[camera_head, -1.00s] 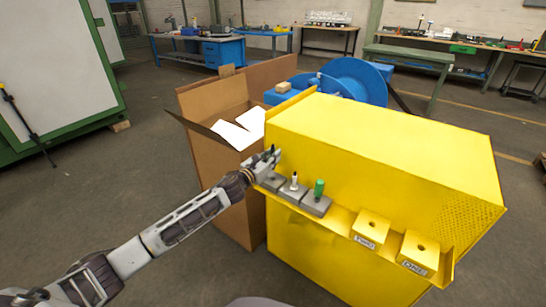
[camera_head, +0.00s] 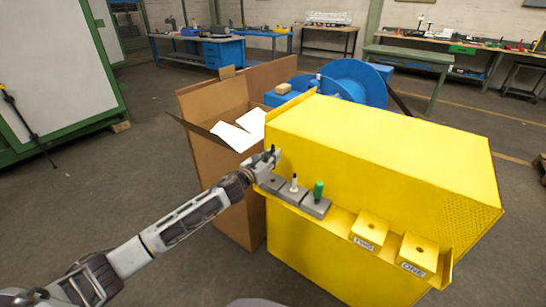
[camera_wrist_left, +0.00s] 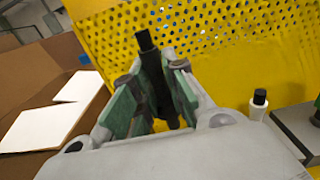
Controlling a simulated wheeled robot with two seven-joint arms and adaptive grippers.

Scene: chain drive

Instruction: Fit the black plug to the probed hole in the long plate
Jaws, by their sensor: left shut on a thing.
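My left gripper (camera_head: 271,157) is at the left end of the yellow machine's ledge, just above the leftmost grey block (camera_head: 273,181). In the left wrist view its green-padded fingers are shut on the black plug (camera_wrist_left: 148,55), which stands roughly upright with its narrow top above the fingers. The plug's lower end is partly hidden, and I cannot tell if it touches the block. Two yellow blocks with a top hole sit on the ledge: one labelled TWO (camera_head: 370,228) and one labelled ONE (camera_head: 418,253). I cannot make out which part is the long plate. My right gripper is not in view.
A white plug with a black top (camera_head: 294,185) and a green plug (camera_head: 319,190) stand on grey blocks right of the gripper. The yellow housing (camera_head: 390,150) rises behind the ledge. An open cardboard box (camera_head: 215,165) stands close on the left.

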